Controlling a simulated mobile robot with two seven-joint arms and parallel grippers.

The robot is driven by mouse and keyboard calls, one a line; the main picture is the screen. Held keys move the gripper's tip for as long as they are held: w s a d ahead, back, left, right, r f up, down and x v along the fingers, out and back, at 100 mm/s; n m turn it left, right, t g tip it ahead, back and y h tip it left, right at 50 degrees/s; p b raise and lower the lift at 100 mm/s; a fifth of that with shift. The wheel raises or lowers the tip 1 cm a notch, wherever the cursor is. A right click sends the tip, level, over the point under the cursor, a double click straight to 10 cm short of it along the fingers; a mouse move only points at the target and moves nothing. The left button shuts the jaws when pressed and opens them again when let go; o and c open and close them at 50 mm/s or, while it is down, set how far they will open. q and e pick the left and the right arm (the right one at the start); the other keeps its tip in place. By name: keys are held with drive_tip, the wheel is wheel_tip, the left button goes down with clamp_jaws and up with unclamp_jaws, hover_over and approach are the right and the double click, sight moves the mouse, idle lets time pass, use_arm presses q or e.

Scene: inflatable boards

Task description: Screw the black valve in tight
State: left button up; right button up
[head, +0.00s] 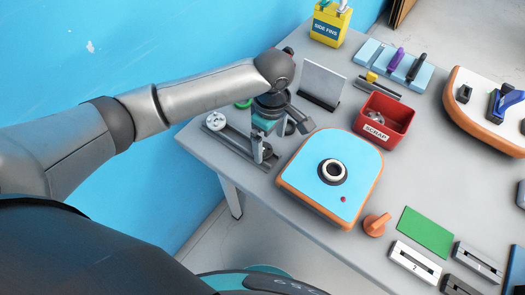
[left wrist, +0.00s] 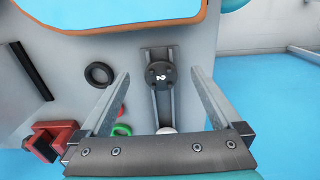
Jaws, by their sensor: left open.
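The black valve (left wrist: 159,76), a round cap marked "2", sits at one end of a grey rail in the left wrist view. My left gripper (left wrist: 158,92) is open above it, with one finger on each side and no visible grip. In the head view my left gripper (head: 281,138) points down over the rack at the table's left end and mostly hides the valve. The blue board (head: 308,165) with orange sides lies to the right, and its round valve seat (head: 333,171) has a white rim and a dark centre. My right gripper is not in view.
A white cap (head: 216,121) stands at the rail's other end. A black ring (left wrist: 98,74) and a green ring (left wrist: 121,130) lie beside the rail. A red scrap bin (head: 385,119), an upright grey plate (head: 322,82) and an orange knob (head: 376,224) stand around the board.

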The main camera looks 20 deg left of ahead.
sight(267, 153)
use_arm(q)
drive_tip(key=f, duration=0.1)
drive_tip(key=f+b, duration=0.1)
drive_tip(key=f, duration=0.2)
drive_tip(key=shift+w+a+f, duration=0.1)
drive_tip(key=shift+a+f, duration=0.15)
drive_tip(key=shift+a, duration=0.15)
drive_tip(key=shift+f, duration=0.35)
drive_tip(key=c, duration=1.4)
drive_tip(key=shift+r, duration=0.1)
drive_tip(key=shift+c, duration=0.2)
